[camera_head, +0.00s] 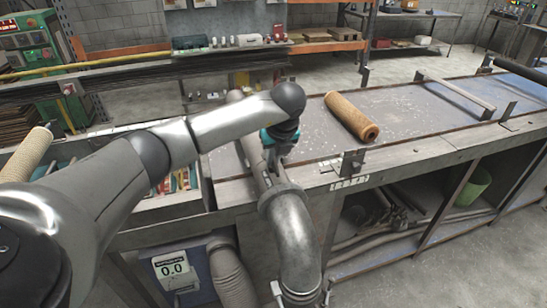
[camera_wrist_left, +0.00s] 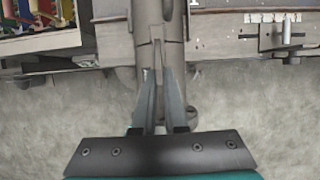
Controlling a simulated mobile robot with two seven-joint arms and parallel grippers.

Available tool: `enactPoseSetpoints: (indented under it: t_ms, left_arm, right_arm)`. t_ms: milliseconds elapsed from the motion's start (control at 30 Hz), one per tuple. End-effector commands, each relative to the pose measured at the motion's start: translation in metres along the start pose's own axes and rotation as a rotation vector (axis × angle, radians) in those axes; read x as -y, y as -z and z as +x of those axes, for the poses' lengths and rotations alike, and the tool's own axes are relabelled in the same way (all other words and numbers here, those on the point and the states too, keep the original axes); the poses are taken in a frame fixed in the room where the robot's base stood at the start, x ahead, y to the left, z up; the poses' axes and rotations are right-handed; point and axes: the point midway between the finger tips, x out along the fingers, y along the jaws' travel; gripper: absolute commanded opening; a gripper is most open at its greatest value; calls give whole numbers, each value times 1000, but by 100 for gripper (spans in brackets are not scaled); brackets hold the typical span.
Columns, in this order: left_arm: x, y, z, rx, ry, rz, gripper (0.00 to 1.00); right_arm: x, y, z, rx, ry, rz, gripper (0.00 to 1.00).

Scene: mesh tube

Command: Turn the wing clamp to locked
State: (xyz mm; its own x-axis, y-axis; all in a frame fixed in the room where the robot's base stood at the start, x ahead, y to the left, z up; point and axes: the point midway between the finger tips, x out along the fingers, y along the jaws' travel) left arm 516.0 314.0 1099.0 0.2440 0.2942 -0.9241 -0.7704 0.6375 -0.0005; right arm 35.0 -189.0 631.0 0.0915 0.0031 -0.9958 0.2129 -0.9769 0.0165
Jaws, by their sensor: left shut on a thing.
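A grey metal pipe (camera_head: 292,240) with a thick collar runs down over the front edge of the bench. My left gripper (camera_head: 276,162) reaches down onto the pipe just above the collar. In the left wrist view the two fingers of my left gripper (camera_wrist_left: 158,72) are close together on a narrow grey piece (camera_wrist_left: 158,52) standing over the pipe. This piece looks like the wing of the wing clamp. The fingers and wrist hide most of it in the head view, and I cannot tell its turned position. My right gripper is not in view.
A tan mesh tube (camera_head: 352,117) lies on the bench top (camera_head: 415,112) to the right. A small metal bracket (camera_head: 353,163) stands at the bench's front edge. A tray (camera_head: 185,203) of coloured items lies left of the pipe. A display (camera_head: 173,269) reads 0.0.

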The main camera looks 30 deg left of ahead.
Motion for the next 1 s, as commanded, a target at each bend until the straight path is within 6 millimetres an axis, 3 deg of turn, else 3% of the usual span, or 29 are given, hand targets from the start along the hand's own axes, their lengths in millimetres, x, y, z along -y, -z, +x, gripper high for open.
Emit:
enactPoseSetpoints:
  t_ms: [200,233,500,767,1000]
  left_arm:
    - [0,-1,-1,2,1,-4,0]
    - [0,-1,-1,2,1,-4,12]
    - [0,-1,0,1,0,-1,40]
    - [0,0,-2,1,0,0,40]
    - [1,-1,-34,4,5,1,40]
  right_arm:
    - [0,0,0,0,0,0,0]
    - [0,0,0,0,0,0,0]
    - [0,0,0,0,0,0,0]
    - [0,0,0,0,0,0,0]
    - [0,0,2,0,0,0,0]
